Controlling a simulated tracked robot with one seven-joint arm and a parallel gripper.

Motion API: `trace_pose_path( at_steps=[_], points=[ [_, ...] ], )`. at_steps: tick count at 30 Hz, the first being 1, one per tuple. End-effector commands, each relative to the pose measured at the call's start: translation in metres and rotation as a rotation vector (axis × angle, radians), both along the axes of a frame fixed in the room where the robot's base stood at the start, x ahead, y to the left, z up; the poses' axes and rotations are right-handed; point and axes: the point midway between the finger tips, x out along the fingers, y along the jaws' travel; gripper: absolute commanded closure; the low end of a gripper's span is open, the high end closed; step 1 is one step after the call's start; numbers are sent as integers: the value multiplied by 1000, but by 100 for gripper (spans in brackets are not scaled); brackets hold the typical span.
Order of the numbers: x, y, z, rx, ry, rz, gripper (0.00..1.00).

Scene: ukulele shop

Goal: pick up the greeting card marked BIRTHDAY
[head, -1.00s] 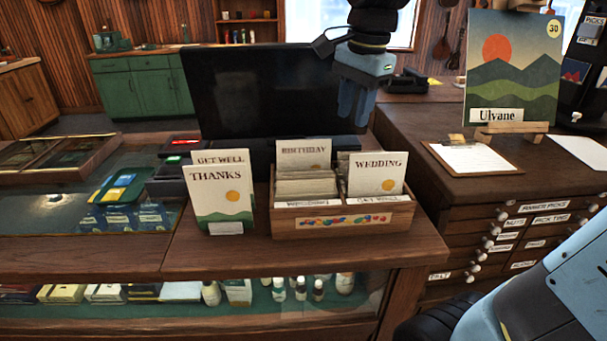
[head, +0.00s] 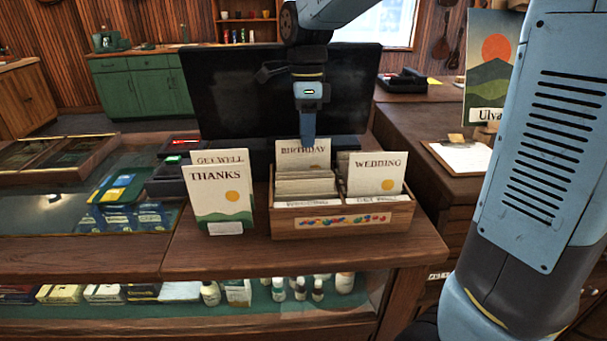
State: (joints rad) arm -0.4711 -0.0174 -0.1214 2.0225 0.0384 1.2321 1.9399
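The greeting card marked BIRTHDAY (head: 318,160) stands upright at the back of the left compartment of a wooden card box (head: 342,222). Its lower part is hidden by other cards in front. My gripper (head: 308,140) points down at the card's top edge, its fingertips overlapping the edge in the picture. The fingers are seen edge-on as one blue shape, so their opening is hidden. I cannot tell whether they touch the card.
A WEDDING card (head: 376,176) stands in the box's right compartment. THANKS (head: 222,200) and GET WELL (head: 216,159) cards stand left of the box. A dark monitor (head: 230,95) rises behind. A clipboard (head: 468,158) lies on the right cabinet.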

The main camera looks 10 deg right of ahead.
Motion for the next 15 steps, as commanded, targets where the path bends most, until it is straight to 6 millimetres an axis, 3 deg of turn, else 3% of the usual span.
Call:
trace_pose_path(
  at_steps=[15],
  points=[
    [-3,7,-49,-1,2,1,65]
  ],
)
